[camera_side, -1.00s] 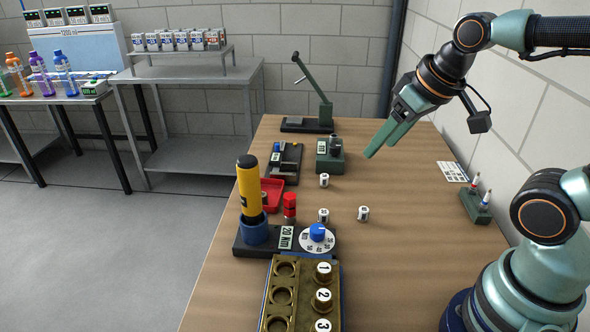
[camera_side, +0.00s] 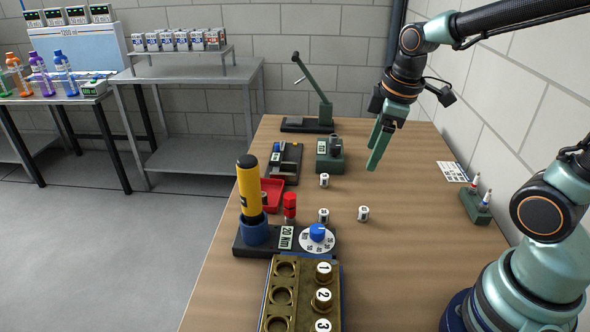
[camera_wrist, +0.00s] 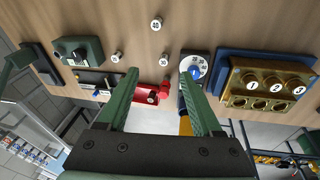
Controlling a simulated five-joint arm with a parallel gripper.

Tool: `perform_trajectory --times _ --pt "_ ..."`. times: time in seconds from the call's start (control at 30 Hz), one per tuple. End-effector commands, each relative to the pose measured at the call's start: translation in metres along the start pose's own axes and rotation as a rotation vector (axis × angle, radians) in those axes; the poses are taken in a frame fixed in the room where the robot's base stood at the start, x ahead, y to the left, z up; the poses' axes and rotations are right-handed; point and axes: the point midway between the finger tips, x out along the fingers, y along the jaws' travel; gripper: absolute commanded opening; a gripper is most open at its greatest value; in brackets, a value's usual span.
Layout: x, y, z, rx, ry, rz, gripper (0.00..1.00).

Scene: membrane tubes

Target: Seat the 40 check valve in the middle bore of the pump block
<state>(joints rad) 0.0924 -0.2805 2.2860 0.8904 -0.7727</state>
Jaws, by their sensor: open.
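The 40 check valve (camera_wrist: 156,24), a small white cylinder with a dark band, stands on the table. In the side view it appears to be the rightmost small valve (camera_side: 363,213); its label is unreadable there. My gripper (camera_side: 374,158) is open and empty, above and beyond that valve. In the wrist view the two green fingers (camera_wrist: 160,74) are apart with nothing between them. The brass pump block (camera_side: 306,272) is at the near end of the table, with open round bores on its left side. Its middle bore (camera_side: 281,296) looks empty. It also shows in the wrist view (camera_wrist: 232,84).
A 30 valve (camera_wrist: 163,61) and another small valve (camera_wrist: 116,57) stand nearby. The 20 Nm stand (camera_side: 240,246) with its dial (camera_side: 317,240) and yellow tool (camera_side: 248,188) borders the block. A red tray (camera_side: 272,194) is farther back. The table's right side is mostly clear.

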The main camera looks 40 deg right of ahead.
Motion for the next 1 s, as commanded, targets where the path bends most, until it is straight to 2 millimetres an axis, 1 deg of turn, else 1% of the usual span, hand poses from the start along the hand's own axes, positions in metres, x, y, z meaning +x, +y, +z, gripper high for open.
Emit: perform_trajectory --times 0.03,0.2,0.3,0.4,0.57,0.67,0.8,0.9,1.0 --pt "0.013 0.006 0.002 -0.087 -0.032 -0.029 0.67" --pt "0.049 0.021 0.007 -0.394 -0.090 -0.122 0.67" --pt "0.067 0.026 0.011 -0.532 -0.105 -0.171 0.67" --pt "0.079 0.029 0.014 -0.626 -0.109 -0.205 0.67" --pt "0.090 0.030 0.017 -0.689 -0.110 -0.228 0.67" --pt "0.103 0.027 0.020 -0.693 -0.111 -0.232 0.67" --pt "0.127 0.023 0.025 -0.692 -0.112 -0.233 0.67" --pt "0.140 0.021 0.027 -0.691 -0.111 -0.230 0.67" --pt "0.149 0.020 0.028 -0.691 -0.110 -0.228 0.67"
